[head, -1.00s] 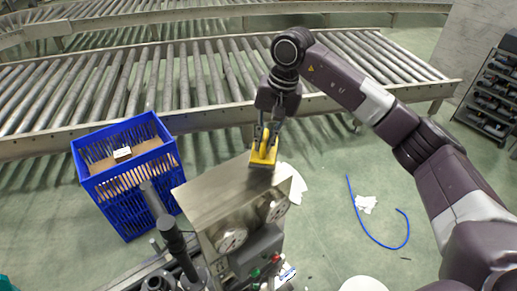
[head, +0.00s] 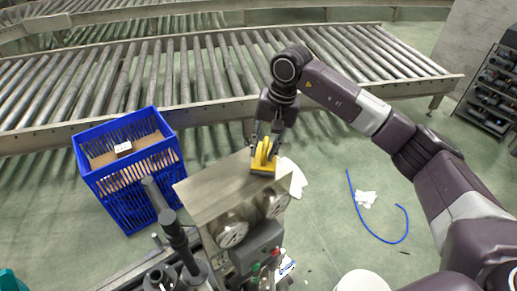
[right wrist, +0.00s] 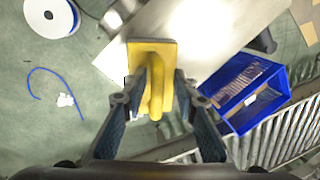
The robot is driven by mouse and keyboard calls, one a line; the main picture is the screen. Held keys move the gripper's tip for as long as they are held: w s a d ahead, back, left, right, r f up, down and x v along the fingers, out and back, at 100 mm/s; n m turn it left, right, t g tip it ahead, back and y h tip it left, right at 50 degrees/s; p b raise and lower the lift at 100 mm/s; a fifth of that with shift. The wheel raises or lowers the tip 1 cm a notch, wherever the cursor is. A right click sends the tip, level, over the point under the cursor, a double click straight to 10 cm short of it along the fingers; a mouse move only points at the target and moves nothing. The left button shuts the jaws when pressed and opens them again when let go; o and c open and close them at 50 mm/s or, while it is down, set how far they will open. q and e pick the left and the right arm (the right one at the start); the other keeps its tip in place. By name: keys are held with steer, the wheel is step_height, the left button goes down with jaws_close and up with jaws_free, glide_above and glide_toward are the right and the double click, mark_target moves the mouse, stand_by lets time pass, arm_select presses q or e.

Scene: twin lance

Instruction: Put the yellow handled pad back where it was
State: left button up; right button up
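The yellow handled pad (head: 262,167) lies flat on the far right corner of the metal cabinet top (head: 215,190), its handle up. In the right wrist view the pad (right wrist: 140,56) shows with its handle between my fingers. My right gripper (head: 265,146) reaches down over the pad from above. Its fingers, also seen in the right wrist view (right wrist: 160,82), stand on both sides of the handle, with a visible gap on the right side. It looks open around the handle. My left gripper is not in view.
A blue crate (head: 88,172) with a small box inside stands left of the cabinet. A roller conveyor (head: 200,80) runs behind. Gauges (head: 232,234) are on the cabinet front. A blue hose (head: 372,234) and white scraps (head: 366,199) lie on open floor at right.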

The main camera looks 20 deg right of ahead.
steer(key=shift+r, duration=0.1)
steer(key=shift+r+p, duration=0.2)
steer(key=shift+p, duration=0.15)
step_height(320, 180, up, 12)
steer(key=s+d+b, duration=0.1)
steer(key=d+b, duration=0.1)
steer(key=b, duration=0.1)
steer(key=shift+f+b, duration=0.25)
steer(key=shift+b, duration=0.1)
